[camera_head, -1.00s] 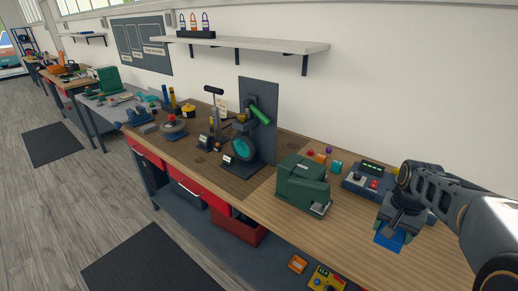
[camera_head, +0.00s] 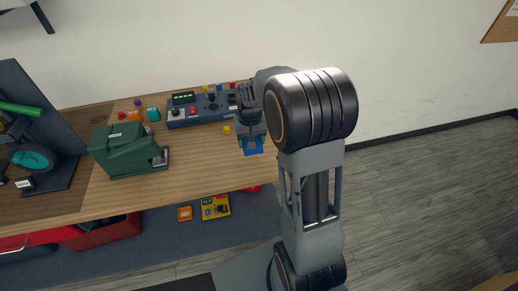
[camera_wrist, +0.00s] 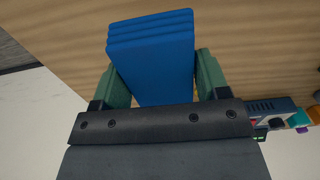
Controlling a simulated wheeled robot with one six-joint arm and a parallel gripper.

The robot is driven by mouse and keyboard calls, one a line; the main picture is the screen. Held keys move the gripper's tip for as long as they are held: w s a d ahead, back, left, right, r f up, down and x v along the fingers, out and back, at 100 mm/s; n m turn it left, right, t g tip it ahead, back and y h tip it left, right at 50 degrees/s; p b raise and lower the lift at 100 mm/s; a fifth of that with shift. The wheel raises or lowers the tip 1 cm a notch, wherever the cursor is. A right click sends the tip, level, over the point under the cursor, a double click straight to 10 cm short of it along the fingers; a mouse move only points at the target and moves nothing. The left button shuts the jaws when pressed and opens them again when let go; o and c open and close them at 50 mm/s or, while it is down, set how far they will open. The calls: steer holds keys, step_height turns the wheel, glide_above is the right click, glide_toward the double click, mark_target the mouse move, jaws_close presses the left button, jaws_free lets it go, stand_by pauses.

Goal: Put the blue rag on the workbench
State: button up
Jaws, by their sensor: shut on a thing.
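The blue rag (camera_head: 254,149) is a folded, layered blue block. My gripper (camera_head: 252,138) is shut on it, and in the wrist view the rag (camera_wrist: 150,50) sits between the two green finger pads of my gripper (camera_wrist: 160,76). The workbench (camera_head: 205,162) has a light wooden top, and the rag is over its right part, near the front. The wooden top also fills the background of the wrist view (camera_wrist: 255,40). I cannot tell whether the rag touches the top.
A green machine (camera_head: 128,150) stands on the bench to the left. A control box (camera_head: 195,107) with buttons is at the back, with small coloured knobs beside it. An orange box (camera_head: 184,213) and a yellow box (camera_head: 215,207) are on the lower shelf. Bare wood lies between machine and gripper.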

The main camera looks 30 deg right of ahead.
mark_target(260, 156)
steer(key=d+f, duration=0.2)
steer(key=f, duration=0.1)
steer(key=shift+d+f, duration=0.2)
steer(key=shift+d, duration=0.15)
steer(key=shift+s+d+f, duration=0.1)
steer(key=shift+d+f, duration=0.05)
steer(key=shift+f, duration=0.75)
steer(key=shift+d+f, duration=0.1)
steer(key=shift+f, duration=0.8)
steer(key=shift+f, duration=0.2)
steer(key=o, duration=0.9)
